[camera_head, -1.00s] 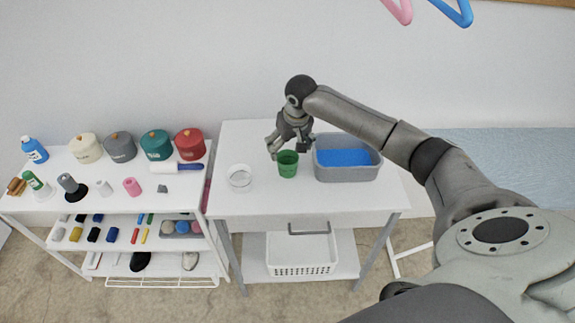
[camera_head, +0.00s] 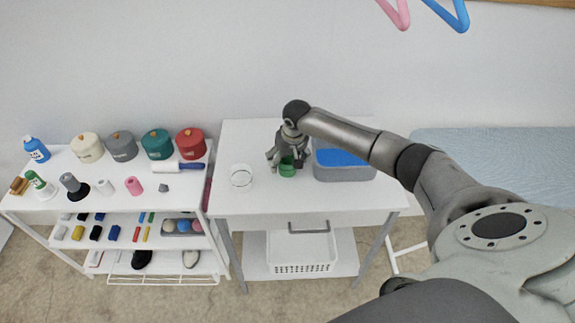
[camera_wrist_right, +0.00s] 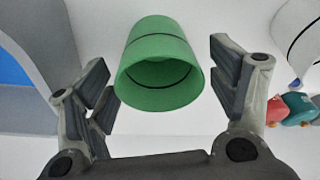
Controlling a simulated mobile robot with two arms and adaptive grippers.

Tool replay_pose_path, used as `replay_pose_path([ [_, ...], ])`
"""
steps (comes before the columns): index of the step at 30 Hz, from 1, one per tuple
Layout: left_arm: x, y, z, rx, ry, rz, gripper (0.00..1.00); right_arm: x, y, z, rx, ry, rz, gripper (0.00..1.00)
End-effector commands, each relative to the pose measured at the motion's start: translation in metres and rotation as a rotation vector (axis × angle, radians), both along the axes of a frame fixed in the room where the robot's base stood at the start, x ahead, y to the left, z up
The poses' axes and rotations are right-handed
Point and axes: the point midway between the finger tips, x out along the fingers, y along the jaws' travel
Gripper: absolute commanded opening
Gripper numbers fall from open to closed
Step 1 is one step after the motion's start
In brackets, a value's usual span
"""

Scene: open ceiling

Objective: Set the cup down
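The green cup (camera_head: 287,170) stands upright on the white table (camera_head: 255,203), left of the grey bin. My right gripper (camera_head: 287,158) is down at the cup, with fingers on both sides of it. In the right wrist view the green cup (camera_wrist_right: 160,68) lies between the two spread fingers of the right gripper (camera_wrist_right: 165,85), and a gap shows on each side. The fingers look open and not pressed on the cup. The gripper hides part of the cup in the head view. My left gripper is not in view.
The grey bin with blue inside (camera_head: 345,173) is close to the right of the cup. A clear glass bowl (camera_head: 241,178) stands to its left. A shelf (camera_head: 110,190) with pots and bottles is at the left. The table front is clear.

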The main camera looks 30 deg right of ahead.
Motion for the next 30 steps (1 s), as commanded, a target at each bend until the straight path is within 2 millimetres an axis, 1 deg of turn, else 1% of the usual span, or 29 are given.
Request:
replay_pose_path([
  [1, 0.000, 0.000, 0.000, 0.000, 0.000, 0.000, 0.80, 0.000, 0.000, 0.000, 0.000, 0.000, 0.000, 0.68],
  [7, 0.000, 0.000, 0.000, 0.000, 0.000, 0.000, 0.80, 0.000, 0.000, 0.000, 0.000, 0.000, 0.000, 0.42],
  [16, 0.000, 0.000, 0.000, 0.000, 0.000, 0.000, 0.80, 0.000, 0.000, 0.001, 0.000, 0.000, 0.000, 0.42],
  [20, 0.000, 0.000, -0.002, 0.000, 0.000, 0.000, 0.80, 0.001, 0.000, 0.006, 0.001, -0.003, -0.001, 0.42],
  [23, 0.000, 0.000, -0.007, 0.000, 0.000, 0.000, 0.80, 0.001, -0.001, 0.014, 0.000, -0.004, 0.000, 0.42],
  [26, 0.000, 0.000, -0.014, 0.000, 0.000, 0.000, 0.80, 0.002, 0.000, 0.031, 0.001, -0.006, 0.002, 0.42],
  [27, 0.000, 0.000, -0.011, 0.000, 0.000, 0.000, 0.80, -0.003, 0.002, 0.036, 0.001, -0.002, 0.003, 0.42],
  [30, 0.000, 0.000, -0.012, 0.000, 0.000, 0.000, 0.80, -0.014, 0.009, 0.051, -0.001, -0.003, 0.004, 0.42],
])
